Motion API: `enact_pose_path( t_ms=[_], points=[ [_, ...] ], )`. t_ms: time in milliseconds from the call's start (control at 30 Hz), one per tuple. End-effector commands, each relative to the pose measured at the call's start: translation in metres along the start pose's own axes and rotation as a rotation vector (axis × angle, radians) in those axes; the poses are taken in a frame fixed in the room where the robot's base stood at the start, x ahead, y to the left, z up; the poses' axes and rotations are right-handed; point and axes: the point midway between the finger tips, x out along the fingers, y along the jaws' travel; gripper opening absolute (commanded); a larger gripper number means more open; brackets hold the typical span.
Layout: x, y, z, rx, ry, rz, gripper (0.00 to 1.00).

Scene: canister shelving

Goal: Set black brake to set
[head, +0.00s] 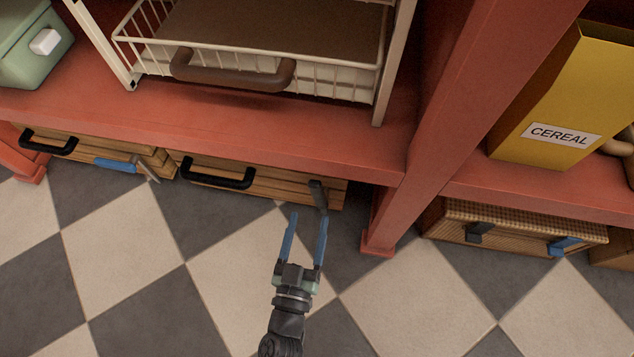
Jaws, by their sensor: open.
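The likely black brake is a dark lever (318,194) at the right end of the middle wooden crate (275,188), under the red shelf. It looks near upright, with its lower end close to my right fingertip. I cannot tell its setting or whether the fingertip touches it. My gripper (308,216) is open, with two blue-padded fingers pointing at the crate's front and nothing between them. The crate also carries a black handle (216,178).
The red shelf board (300,140) overhangs the crates, and a red post (400,190) stands to the right. A left crate has a black handle (48,144) and a blue part (116,165). A wicker basket (515,230) sits right. Checkered floor in front is clear.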

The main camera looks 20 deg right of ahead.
Motion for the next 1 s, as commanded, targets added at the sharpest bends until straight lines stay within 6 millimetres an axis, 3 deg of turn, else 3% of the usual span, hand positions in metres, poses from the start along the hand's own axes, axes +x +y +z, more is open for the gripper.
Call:
enact_pose_path(
  t_ms=[200, 400, 600, 867, 1000],
  points=[
    [0.049, -0.001, 0.004, 0.003, 0.005, 0.001, 0.65],
    [0.080, -0.001, 0.003, 0.002, 0.003, 0.001, 0.65],
    [0.092, 0.000, 0.000, 0.001, 0.002, 0.001, 0.65],
    [0.093, 0.000, -0.001, 0.001, 0.001, 0.000, 0.65],
    [0.093, 0.000, 0.000, 0.001, 0.001, -0.001, 0.42]
  ],
)
